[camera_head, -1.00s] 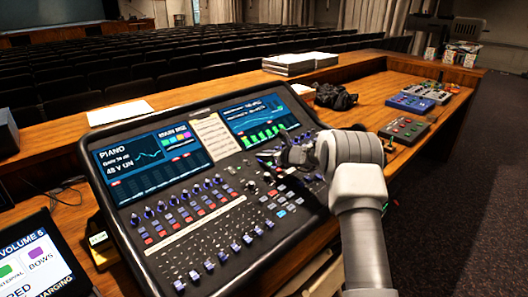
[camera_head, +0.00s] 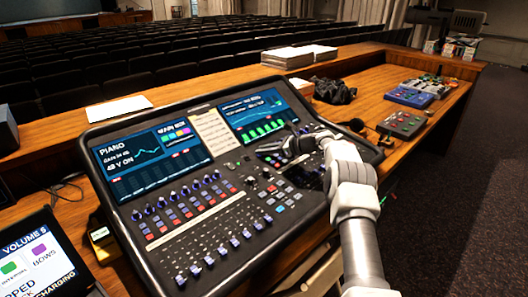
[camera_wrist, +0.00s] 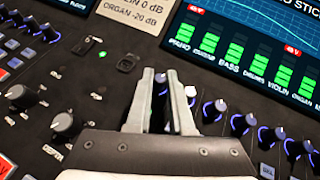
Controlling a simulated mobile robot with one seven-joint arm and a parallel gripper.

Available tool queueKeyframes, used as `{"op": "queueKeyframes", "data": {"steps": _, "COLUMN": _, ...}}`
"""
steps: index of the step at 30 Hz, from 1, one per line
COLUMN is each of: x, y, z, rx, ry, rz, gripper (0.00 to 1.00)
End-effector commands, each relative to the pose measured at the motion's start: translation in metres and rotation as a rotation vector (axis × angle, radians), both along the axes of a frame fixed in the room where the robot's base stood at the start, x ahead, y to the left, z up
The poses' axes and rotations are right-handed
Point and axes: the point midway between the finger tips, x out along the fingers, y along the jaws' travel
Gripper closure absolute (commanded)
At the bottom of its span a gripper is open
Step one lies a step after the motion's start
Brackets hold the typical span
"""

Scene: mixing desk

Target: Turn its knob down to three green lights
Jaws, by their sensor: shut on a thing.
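The mixing desk (camera_head: 225,200) stands on the wooden counter with two lit screens. In the wrist view, my gripper (camera_wrist: 162,80) is shut on a dark knob (camera_wrist: 163,85) with a bluish-white lit top. It is at the left end of a row of blue-ringed knobs (camera_wrist: 213,110) below the meter screen (camera_wrist: 245,45). That screen shows green level bars labelled piano, bass, drums, violin and organ among others; the exact light counts are hard to read. In the head view, my gripper (camera_head: 290,146) is low over the desk's right half and hides the held knob.
Grey knobs (camera_wrist: 63,122) lie left of my gripper. Faders and knobs (camera_head: 190,205) fill the desk's lower left. A tablet (camera_head: 40,255) stands at the front left. Small pedal boxes (camera_head: 402,124), a black cloth (camera_head: 332,91) and papers (camera_head: 288,57) lie on the counter.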

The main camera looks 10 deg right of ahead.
Motion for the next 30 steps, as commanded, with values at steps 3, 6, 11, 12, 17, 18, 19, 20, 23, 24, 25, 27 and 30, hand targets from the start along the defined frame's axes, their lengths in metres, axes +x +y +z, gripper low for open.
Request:
{"op": "queueKeyframes", "data": {"steps": 3, "x": 0.0006, "y": -0.0007, "z": 0.0007, "rx": -0.001, "ry": -0.003, "rz": 0.010, "gripper": 1.00}}
{"op": "queueKeyframes", "data": {"steps": 6, "x": 0.0006, "y": -0.0008, "z": 0.0008, "rx": -0.001, "ry": -0.004, "rz": 0.015, "gripper": 1.00}}
{"op": "queueKeyframes", "data": {"steps": 11, "x": 0.0005, "y": -0.0007, "z": 0.0009, "rx": -0.001, "ry": -0.003, "rz": 0.018, "gripper": 1.00}}
{"op": "queueKeyframes", "data": {"steps": 12, "x": 0.0005, "y": -0.0007, "z": 0.0009, "rx": -0.001, "ry": -0.003, "rz": 0.018, "gripper": 1.00}}
{"op": "queueKeyframes", "data": {"steps": 17, "x": 0.0006, "y": -0.0006, "z": 0.0011, "rx": -0.001, "ry": -0.004, "rz": 0.017, "gripper": 1.00}}
{"op": "queueKeyframes", "data": {"steps": 18, "x": 0.0006, "y": -0.0006, "z": 0.0011, "rx": -0.001, "ry": -0.004, "rz": 0.017, "gripper": 1.00}}
{"op": "queueKeyframes", "data": {"steps": 19, "x": 0.0006, "y": -0.0005, "z": 0.0012, "rx": -0.001, "ry": -0.004, "rz": 0.017, "gripper": 0.75}}
{"op": "queueKeyframes", "data": {"steps": 20, "x": 0.0006, "y": -0.0005, "z": 0.0012, "rx": -0.001, "ry": -0.004, "rz": 0.017, "gripper": 0.69}}
{"op": "queueKeyframes", "data": {"steps": 23, "x": 0.0006, "y": -0.0004, "z": 0.0010, "rx": -0.001, "ry": -0.002, "rz": 0.017, "gripper": 0.68}}
{"op": "queueKeyframes", "data": {"steps": 24, "x": 0.0005, "y": -0.0004, "z": 0.0009, "rx": -0.001, "ry": -0.002, "rz": 0.017, "gripper": 0.68}}
{"op": "queueKeyframes", "data": {"steps": 25, "x": 0.0005, "y": -0.0003, "z": 0.0009, "rx": -0.001, "ry": -0.002, "rz": 0.017, "gripper": 0.68}}
{"op": "queueKeyframes", "data": {"steps": 27, "x": 0.0004, "y": -0.0003, "z": 0.0008, "rx": -0.001, "ry": -0.002, "rz": 0.017, "gripper": 0.68}}
{"op": "queueKeyframes", "data": {"steps": 30, "x": -0.0001, "y": -0.0014, "z": 0.0013, "rx": -0.001, "ry": -0.002, "rz": 0.017, "gripper": 0.68}}
